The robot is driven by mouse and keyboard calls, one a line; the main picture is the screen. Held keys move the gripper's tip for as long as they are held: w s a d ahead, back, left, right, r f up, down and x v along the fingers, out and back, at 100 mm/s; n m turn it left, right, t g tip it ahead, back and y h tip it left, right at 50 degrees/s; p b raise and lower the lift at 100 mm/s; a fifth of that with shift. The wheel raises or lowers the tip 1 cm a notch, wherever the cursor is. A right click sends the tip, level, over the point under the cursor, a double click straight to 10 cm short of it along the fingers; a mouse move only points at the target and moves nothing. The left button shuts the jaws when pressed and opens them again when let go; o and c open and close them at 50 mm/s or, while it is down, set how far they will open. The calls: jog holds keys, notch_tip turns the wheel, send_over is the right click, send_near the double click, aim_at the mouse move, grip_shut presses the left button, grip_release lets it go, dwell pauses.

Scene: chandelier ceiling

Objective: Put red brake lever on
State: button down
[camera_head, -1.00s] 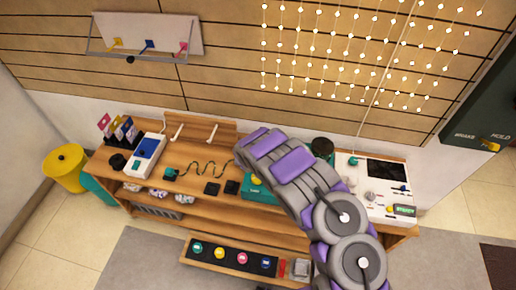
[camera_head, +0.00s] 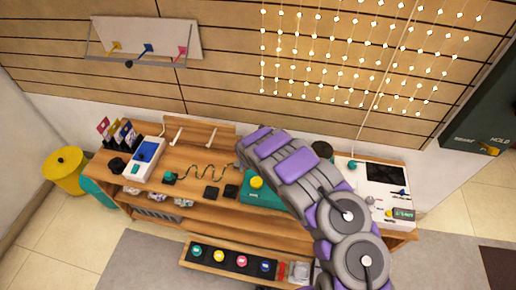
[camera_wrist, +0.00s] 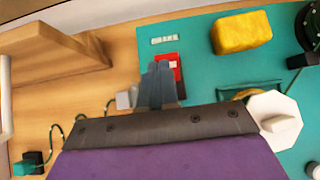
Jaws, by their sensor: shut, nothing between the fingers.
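In the wrist view, a red piece with a small white mark (camera_wrist: 173,62) lies on a teal box (camera_wrist: 200,30). It is partly hidden behind my gripper's fingertips, and I cannot tell whether it is the brake lever. My gripper (camera_wrist: 158,80) is shut and empty, its fingers overlapping the red piece in the picture; contact cannot be told. A yellow block (camera_wrist: 241,32) sits on the teal box to the right. In the head view, the teal box (camera_head: 252,196) stands on the wooden bench, with a yellow knob (camera_head: 256,182). My arm covers the gripper there.
The wooden bench (camera_head: 210,160) also holds a blue-and-white device (camera_head: 147,155) at left and a white console (camera_head: 385,185) at right. A lower tray (camera_head: 205,246) carries several coloured knobs. A wooden stand (camera_wrist: 45,60) is left of the fingers. A dark panel reads HOLD (camera_head: 500,139).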

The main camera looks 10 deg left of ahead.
jog(key=shift+r, duration=0.75)
jog(key=shift+s+r+p, duration=0.1)
jog(key=shift+r+p, duration=0.15)
jog(key=shift+p, duration=0.1)
jog(key=s+r+p, duration=0.3)
jog(key=r, duration=0.5)
jog(key=shift+s+r, duration=0.25)
jog(key=shift+s, duration=0.1)
